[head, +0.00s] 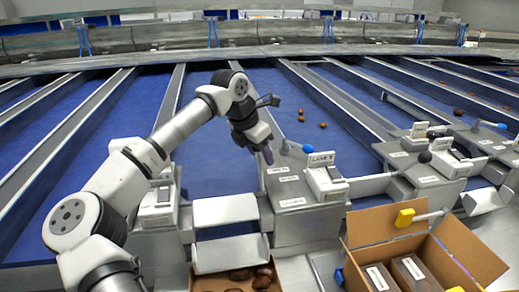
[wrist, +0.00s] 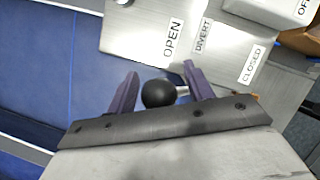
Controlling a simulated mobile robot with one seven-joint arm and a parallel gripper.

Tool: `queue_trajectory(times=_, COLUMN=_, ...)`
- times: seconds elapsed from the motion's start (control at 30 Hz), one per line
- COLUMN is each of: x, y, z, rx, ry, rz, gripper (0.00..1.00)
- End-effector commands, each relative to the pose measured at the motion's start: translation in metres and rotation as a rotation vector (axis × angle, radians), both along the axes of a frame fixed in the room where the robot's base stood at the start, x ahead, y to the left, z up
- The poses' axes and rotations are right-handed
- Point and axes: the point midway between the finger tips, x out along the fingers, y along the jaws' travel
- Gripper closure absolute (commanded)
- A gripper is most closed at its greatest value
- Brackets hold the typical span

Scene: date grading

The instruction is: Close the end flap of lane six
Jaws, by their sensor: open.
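My gripper (head: 266,154) is open, reaching down beside a grey control box (head: 291,187) at the end of a blue lane. In the wrist view, a black ball knob (wrist: 158,93) on a short metal rod lies between the spread fingers of my gripper (wrist: 160,72); I cannot tell whether they touch it. The plate (wrist: 140,32) beside it bears the labels OPEN, DIVERT and CLOSED. In the head view my gripper hides this knob. A white sign (head: 322,159) on the box starts with LANE; its number is hard to read. A white chute panel (head: 225,210) is left of the box.
A cardboard box (head: 370,226) with dark packs and a yellow-handled tool (head: 404,217) stands at front right. Dates (head: 240,274) lie in a container below the chute. Similar control boxes (head: 427,178) with knobs stand to the right. Metal dividers separate the blue lanes.

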Motion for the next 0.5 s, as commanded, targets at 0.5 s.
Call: queue_trajectory(times=0.5, x=0.0003, y=-0.0004, z=-0.0011, rx=-0.001, ry=-0.001, rz=0.000, gripper=0.80)
